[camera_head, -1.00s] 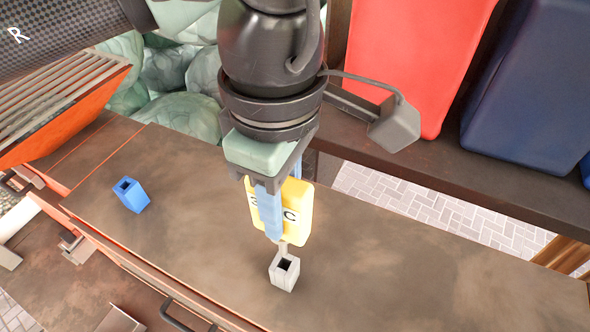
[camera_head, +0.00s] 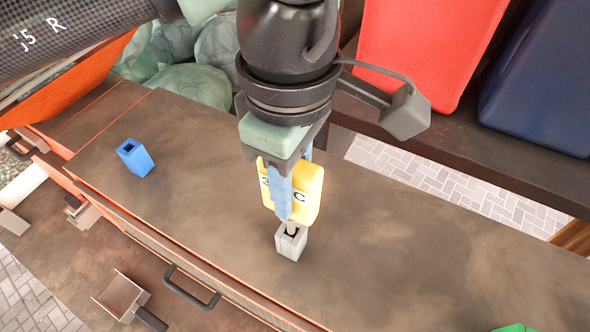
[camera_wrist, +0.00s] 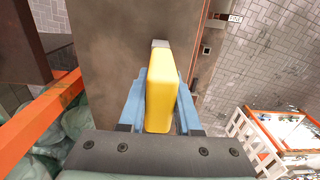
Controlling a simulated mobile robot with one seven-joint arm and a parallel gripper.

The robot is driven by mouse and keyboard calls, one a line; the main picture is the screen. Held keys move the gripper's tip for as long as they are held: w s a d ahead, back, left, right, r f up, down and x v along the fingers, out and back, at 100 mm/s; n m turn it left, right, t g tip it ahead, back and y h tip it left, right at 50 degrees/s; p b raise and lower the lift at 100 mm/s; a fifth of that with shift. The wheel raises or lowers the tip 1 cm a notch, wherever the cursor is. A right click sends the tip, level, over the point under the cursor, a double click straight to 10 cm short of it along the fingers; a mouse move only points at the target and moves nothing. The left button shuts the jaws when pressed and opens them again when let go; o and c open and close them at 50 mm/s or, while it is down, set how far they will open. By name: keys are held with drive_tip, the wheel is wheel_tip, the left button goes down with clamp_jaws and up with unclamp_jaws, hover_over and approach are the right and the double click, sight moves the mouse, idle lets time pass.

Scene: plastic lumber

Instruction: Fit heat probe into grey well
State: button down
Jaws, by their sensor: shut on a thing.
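My gripper (camera_head: 291,203) is shut on the yellow heat probe (camera_head: 308,194), its blue fingers on either side of the body. The probe is upright and bears dark lettering. In the wrist view the yellow probe (camera_wrist: 161,90) fills the space between the fingers. The grey well (camera_head: 290,244) stands on the bench top directly below the probe, its square opening upward. The probe's thin pale tip is at the opening; I cannot tell whether it has entered. In the wrist view only a small grey part of the well (camera_wrist: 160,43) shows beyond the probe.
A blue well (camera_head: 135,158) stands on the brown bench top (camera_head: 400,255) at left. A green thing (camera_head: 514,328) is cut off at the lower right. A red bin (camera_head: 425,45) and a dark blue bin (camera_head: 540,85) stand at the back right. The bench around the grey well is clear.

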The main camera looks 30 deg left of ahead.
drive_tip(key=shift+f+b, duration=1.3)
drive_tip(key=shift+f, duration=0.95)
drive_tip(key=c, duration=0.5)
unclamp_jaws()
wheel_tip(320, 180, up, 13)
drive_tip(key=p, duration=1.2)
drive_tip(key=shift+f, duration=0.1)
